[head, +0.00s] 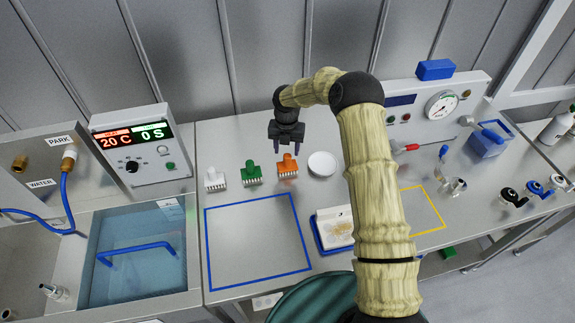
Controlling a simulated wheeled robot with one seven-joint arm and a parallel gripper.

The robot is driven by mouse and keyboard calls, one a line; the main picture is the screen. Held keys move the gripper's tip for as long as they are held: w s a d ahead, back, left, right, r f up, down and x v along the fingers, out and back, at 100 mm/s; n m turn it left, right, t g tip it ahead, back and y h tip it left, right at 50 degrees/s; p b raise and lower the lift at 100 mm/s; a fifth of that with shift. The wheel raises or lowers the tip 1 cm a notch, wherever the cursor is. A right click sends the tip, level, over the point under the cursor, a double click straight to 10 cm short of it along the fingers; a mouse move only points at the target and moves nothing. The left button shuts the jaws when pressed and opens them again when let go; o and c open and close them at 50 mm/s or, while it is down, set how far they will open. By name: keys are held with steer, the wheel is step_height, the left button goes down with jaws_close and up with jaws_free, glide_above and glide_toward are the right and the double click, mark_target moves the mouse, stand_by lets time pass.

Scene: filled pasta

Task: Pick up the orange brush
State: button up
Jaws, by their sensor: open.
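The orange brush (287,166) stands on the steel table, its bristles down and its handle up. It is the rightmost of three similar brushes in a row, with a green brush (251,173) and a white brush (215,180) to its left. My gripper (287,150) is open and points down at the orange brush. Its dark fingertips appear just above or around the top of the brush handle. I cannot tell from this view whether they touch it.
A white round dish (322,164) sits close to the right of the orange brush. A blue-outlined square (255,240) in front is clear. A blue tray (321,238) with a white item lies right of it. A control box (138,145) stands at the left.

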mark_target(287, 155)
steer(key=shift+s+d+f+p, duration=0.15)
steer(key=shift+f+p, duration=0.6)
steer(key=shift+f, duration=0.55)
steer(key=shift+s+a+f+p, duration=0.1)
steer(key=shift+f+p, duration=0.65)
steer(key=shift+f, duration=0.55)
jaws_close()
steer(key=shift+r, duration=0.15)
step_height(287, 155, up, 10)
steer(key=b, duration=0.3)
steer(key=shift+b, duration=0.3)
